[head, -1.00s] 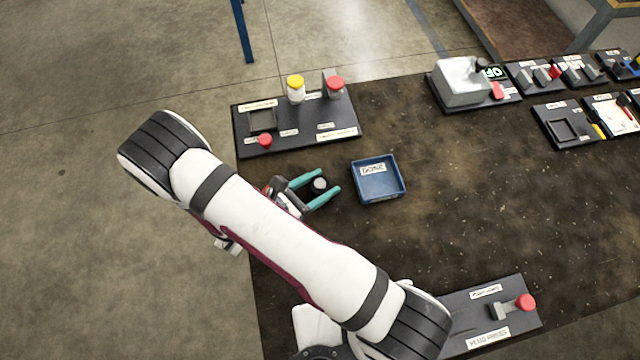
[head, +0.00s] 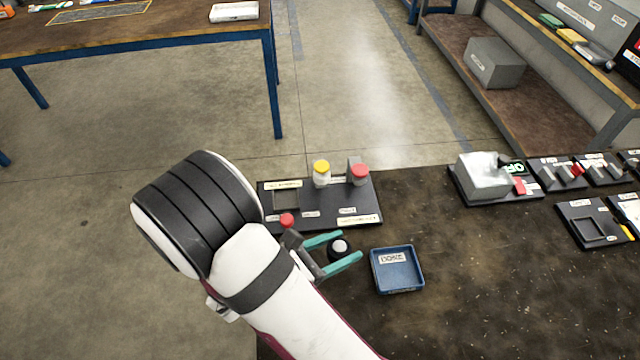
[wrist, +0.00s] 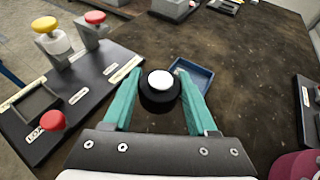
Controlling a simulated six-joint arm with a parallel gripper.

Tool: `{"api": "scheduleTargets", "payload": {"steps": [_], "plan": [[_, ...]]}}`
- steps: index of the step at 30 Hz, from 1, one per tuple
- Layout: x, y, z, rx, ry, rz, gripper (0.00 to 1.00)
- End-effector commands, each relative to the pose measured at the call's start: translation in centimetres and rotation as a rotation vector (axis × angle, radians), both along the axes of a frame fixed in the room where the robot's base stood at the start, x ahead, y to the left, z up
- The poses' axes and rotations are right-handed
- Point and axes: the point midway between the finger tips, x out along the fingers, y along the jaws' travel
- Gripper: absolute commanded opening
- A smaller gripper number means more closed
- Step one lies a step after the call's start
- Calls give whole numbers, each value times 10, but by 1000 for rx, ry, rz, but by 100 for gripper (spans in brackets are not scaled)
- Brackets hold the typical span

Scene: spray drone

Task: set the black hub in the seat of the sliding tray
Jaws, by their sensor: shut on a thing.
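The black hub (head: 339,250), a short black cylinder with a white top, is between the teal fingers of my gripper (head: 348,247). In the wrist view the hub (wrist: 159,92) has a finger of my gripper (wrist: 160,85) against each side, and it looks upright. I cannot tell how high it is over the table. A dark board to its left in the wrist view carries a square recessed frame (wrist: 32,107), also in the head view (head: 286,199); a label reading LOAD is near it. I cannot tell if this frame is the sliding tray's seat.
A blue open bin (head: 397,270) lies just right of my gripper. The dark board also carries a red knob (head: 287,220), a yellow-topped post (head: 321,173) and a red-topped post (head: 359,175). Another square frame (head: 590,222) is far right. The middle of the table is clear.

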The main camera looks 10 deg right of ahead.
Motion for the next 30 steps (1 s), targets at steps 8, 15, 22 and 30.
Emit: {"api": "scheduleTargets", "payload": {"steps": [8,15,22,30], "plan": [[64,11,85,7,-14,224,0],[98,-6,219,2,-20,565,0],[92,-20,303,1,-11,735,0],[138,4,258,-4,12,651,0]]}}
